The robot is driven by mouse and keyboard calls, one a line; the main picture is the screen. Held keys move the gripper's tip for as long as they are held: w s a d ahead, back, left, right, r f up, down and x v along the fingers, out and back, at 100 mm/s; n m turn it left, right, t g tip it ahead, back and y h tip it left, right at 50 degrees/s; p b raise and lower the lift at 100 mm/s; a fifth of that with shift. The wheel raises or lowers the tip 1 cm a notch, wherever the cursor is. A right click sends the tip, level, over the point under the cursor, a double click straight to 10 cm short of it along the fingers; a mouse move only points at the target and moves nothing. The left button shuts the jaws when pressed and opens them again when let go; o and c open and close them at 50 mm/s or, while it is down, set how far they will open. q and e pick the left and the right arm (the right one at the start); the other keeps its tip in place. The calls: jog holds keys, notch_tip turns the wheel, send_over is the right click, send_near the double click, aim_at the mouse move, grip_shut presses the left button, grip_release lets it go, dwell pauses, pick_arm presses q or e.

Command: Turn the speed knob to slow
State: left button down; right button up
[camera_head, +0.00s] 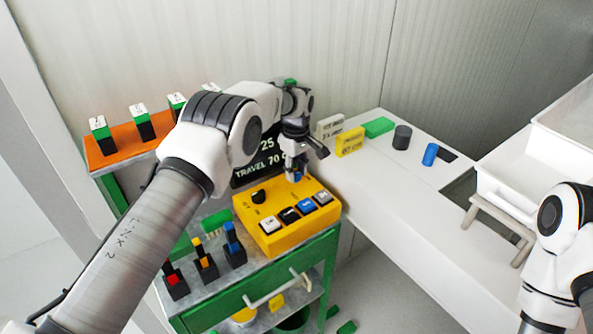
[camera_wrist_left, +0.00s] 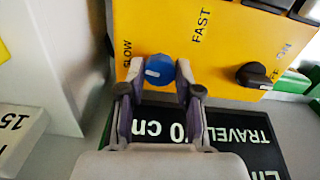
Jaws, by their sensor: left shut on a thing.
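The yellow control box (camera_head: 246,220) stands on the green-edged cart. Its blue speed knob (camera_wrist_left: 158,69) sits between the words SLOW, on the left in the left wrist view, and FAST, on the right. A white mark on the knob lies on its left side, toward SLOW. My left gripper (camera_wrist_left: 160,85) is shut on the blue knob, one finger on each side. In the head view my left gripper (camera_head: 295,172) reaches down to the box's back edge and mostly hides the knob. My right gripper is out of the head view; only its arm shows at the lower right.
A black knob (camera_wrist_left: 253,74) is on the same box face, with several push buttons (camera_head: 289,214) along the front. A dark sign (camera_head: 247,172) stands behind. Several small switches (camera_head: 205,262) are left of the box. A white table (camera_head: 400,185) is at right.

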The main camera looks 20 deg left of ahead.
pick_arm(q)
jog(key=shift+n, duration=1.1)
jog(key=shift+a+f, duration=0.1)
jog(key=c, duration=1.1)
grip_release()
jog(key=shift+w+a+f, duration=0.1)
jog(key=shift+a, duration=0.05)
notch_tip(320, 180, up, 12)
